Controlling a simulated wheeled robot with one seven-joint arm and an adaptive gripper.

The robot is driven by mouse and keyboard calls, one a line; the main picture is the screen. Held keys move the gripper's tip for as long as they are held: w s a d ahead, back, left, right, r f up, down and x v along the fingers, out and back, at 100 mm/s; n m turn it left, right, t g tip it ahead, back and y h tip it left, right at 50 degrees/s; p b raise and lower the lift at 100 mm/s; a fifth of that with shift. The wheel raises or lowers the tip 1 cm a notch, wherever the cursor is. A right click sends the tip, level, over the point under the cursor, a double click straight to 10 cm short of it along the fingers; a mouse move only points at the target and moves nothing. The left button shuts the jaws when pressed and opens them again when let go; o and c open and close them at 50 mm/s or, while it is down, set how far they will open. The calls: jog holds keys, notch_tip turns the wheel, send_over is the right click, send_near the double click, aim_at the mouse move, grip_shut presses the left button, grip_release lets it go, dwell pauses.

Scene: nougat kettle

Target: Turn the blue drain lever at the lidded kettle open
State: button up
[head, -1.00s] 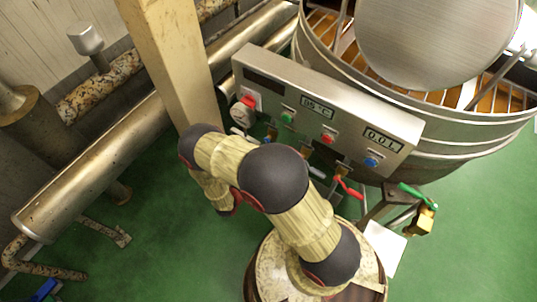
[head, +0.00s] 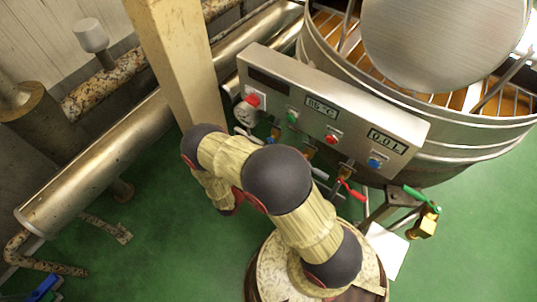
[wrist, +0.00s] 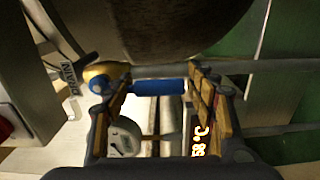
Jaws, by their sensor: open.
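In the wrist view the blue drain lever (wrist: 158,87) lies across the gap between the two fingers of my gripper (wrist: 156,80). Its left end joins a brass valve (wrist: 104,72) close to the left finger, and its free end comes near the right finger. I cannot tell whether either finger touches it. The gripper is open. A tag reading DRAIN (wrist: 69,76) is left of the valve. The kettle (head: 330,60) stands at the upper right in the head view, with a round steel lid (head: 445,38).
A control panel (head: 345,112) with coloured buttons is on the kettle's front. Red (head: 350,190) and green (head: 420,199) handles are right of my arm. A beige post (head: 178,60) and a thick pipe (head: 100,165) are to the left. Green floor is open at lower right.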

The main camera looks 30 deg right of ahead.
dwell(0.3)
jog(key=v, duration=1.2)
dwell(0.4)
